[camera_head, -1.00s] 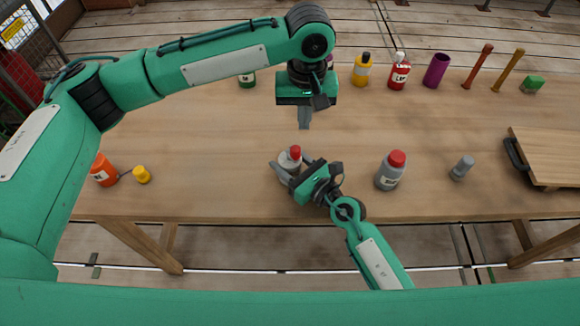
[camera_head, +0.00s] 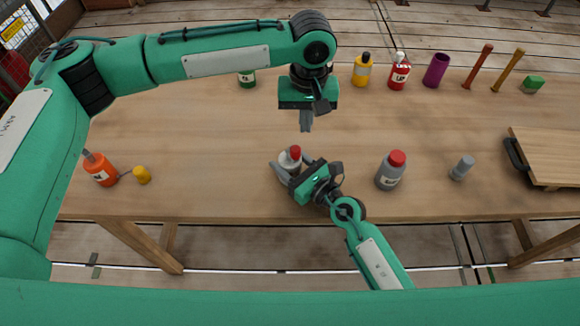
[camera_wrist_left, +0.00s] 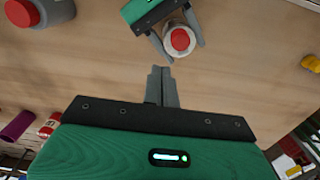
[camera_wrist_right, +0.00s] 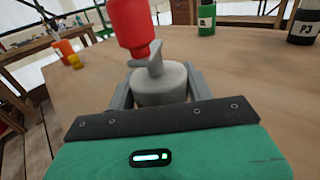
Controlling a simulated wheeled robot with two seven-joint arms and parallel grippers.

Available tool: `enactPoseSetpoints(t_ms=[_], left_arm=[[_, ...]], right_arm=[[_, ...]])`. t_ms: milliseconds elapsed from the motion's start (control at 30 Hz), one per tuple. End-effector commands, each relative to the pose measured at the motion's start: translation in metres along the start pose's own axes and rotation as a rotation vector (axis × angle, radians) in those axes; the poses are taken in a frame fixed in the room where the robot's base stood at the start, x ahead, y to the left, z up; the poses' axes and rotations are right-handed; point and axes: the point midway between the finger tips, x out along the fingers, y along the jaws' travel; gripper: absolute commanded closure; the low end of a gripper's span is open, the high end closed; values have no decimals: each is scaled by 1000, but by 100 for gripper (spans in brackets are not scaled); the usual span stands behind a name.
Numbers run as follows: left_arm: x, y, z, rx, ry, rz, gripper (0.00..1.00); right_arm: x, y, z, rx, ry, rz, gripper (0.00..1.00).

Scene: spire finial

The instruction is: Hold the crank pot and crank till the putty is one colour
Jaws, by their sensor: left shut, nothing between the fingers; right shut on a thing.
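The crank pot is a squat grey pot (camera_head: 287,163) with a grey crank arm and a red knob (camera_head: 295,152) on top. It stands upright on the wooden table near the front edge. My right gripper (camera_head: 288,177) is shut around the pot's body; the right wrist view shows the pot (camera_wrist_right: 161,88) between both fingers, with the red knob (camera_wrist_right: 130,28) rising above. My left gripper (camera_head: 306,126) is shut and empty, pointing down above the table behind the pot. In the left wrist view its fingertips (camera_wrist_left: 161,72) are together, just short of the pot (camera_wrist_left: 180,42). The putty is not visible.
A grey bottle with red cap (camera_head: 390,172) and a small grey item (camera_head: 462,168) stand right of the pot.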

Motion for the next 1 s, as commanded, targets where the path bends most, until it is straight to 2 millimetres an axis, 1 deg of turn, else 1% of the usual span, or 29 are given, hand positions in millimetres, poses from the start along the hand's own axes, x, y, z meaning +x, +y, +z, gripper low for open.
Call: enactPoseSetpoints(t_ms=[33,100,267,1000], left_arm=[[8,0,0,0,-3,0,100],[15,0,0,0,-2,0,100],[24,0,0,0,0,1,100],[24,0,0,0,0,0,100]], right_arm=[[0,0,0,0,0,0,74],[0,0,0,0,0,0,74],[0,0,0,0,0,0,74],[0,0,0,0,0,0,74]])
